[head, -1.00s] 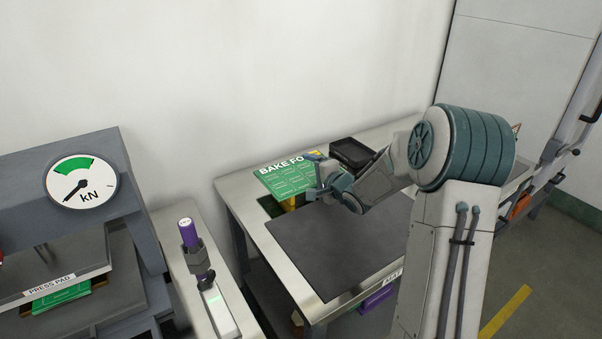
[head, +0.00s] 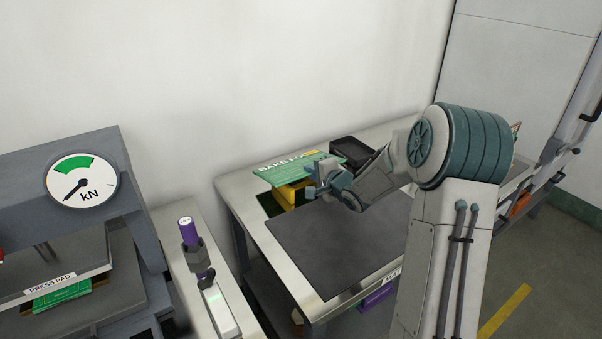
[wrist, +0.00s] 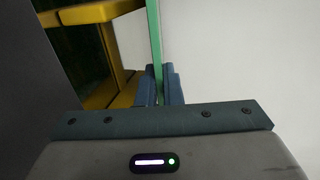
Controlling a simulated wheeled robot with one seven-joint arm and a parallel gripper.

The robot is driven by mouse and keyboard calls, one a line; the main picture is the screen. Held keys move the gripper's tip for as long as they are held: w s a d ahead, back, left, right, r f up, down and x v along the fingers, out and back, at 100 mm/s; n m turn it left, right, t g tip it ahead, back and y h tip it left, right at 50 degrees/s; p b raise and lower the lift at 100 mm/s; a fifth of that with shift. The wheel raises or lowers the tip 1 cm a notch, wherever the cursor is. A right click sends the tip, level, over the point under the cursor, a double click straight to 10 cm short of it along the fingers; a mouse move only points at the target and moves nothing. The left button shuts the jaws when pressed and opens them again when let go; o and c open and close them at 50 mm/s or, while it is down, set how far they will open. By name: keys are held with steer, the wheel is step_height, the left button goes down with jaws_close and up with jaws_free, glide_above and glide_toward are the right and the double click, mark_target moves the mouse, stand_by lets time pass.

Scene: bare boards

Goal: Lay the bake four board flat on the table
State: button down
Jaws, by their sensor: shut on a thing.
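The green bake four board (head: 290,167) is in my gripper above the far left part of the table (head: 236,187). Its printed face is tilted steeply away from the head camera, so the text looks squashed. My gripper (head: 318,188) is shut on the board's near right edge. In the wrist view the board (wrist: 154,40) shows edge-on as a thin green strip between my gripper's blue fingers (wrist: 159,88). A yellow stand (head: 290,194) is below and beside the board. Whether the board touches it is hidden.
A dark mat (head: 330,245) covers the table's near middle and is clear. A black tray (head: 352,152) stands behind my gripper. A press with a kN gauge (head: 82,184) and a purple-handled tool (head: 187,233) are at left. A wall is behind.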

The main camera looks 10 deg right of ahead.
steer(key=shift+r, duration=0.1)
steer(key=shift+r+p, duration=2)
steer(key=shift+p, duration=0.5)
steer(key=s+d+r+p, duration=0.2)
steer(key=s+r+p, duration=0.2)
steer(key=s+p, duration=0.1)
steer(key=shift+s+p, duration=0.2)
steer(key=shift+p, duration=0.2)
steer(key=shift+d+f, duration=0.1)
